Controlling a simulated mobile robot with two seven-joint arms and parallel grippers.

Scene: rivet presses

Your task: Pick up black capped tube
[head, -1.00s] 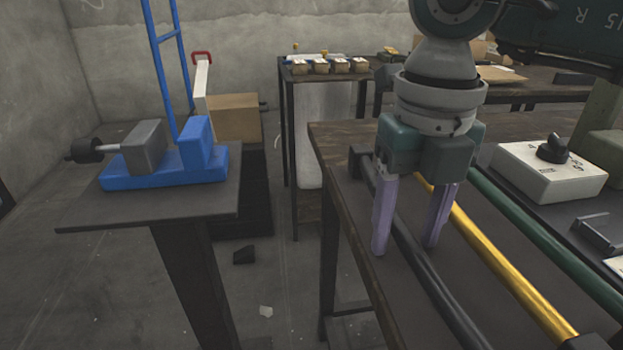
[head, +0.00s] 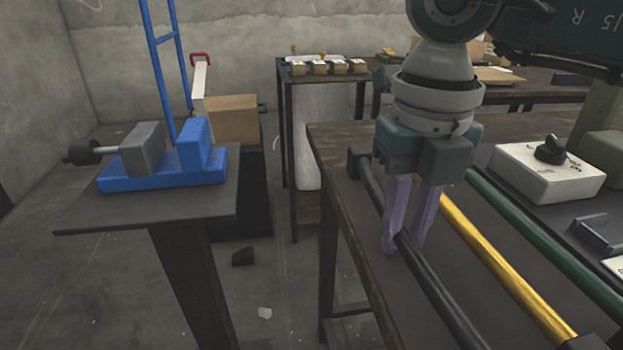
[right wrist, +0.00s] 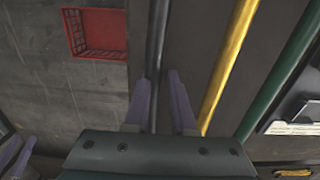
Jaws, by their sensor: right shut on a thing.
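The black capped tube (head: 447,299) lies lengthwise along the left side of the dark workbench, its far end in a black cap (head: 357,162). My right gripper (head: 402,246) points down over it with both purple fingers closed in on the tube. In the right wrist view the black tube (right wrist: 156,45) runs between the fingertips of my right gripper (right wrist: 159,76). Whether the tube is clear of the bench I cannot tell. Purple fingers, apparently my left gripper (right wrist: 17,156), show at the lower left of the right wrist view; their opening is unclear.
A yellow tube (head: 490,256) and a green tube (head: 535,244) lie parallel to the right. A white box with a black knob (head: 545,175) stands beyond them. A blue vise (head: 165,176) is on a separate stand at left. A red crate (right wrist: 96,33) is on the floor.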

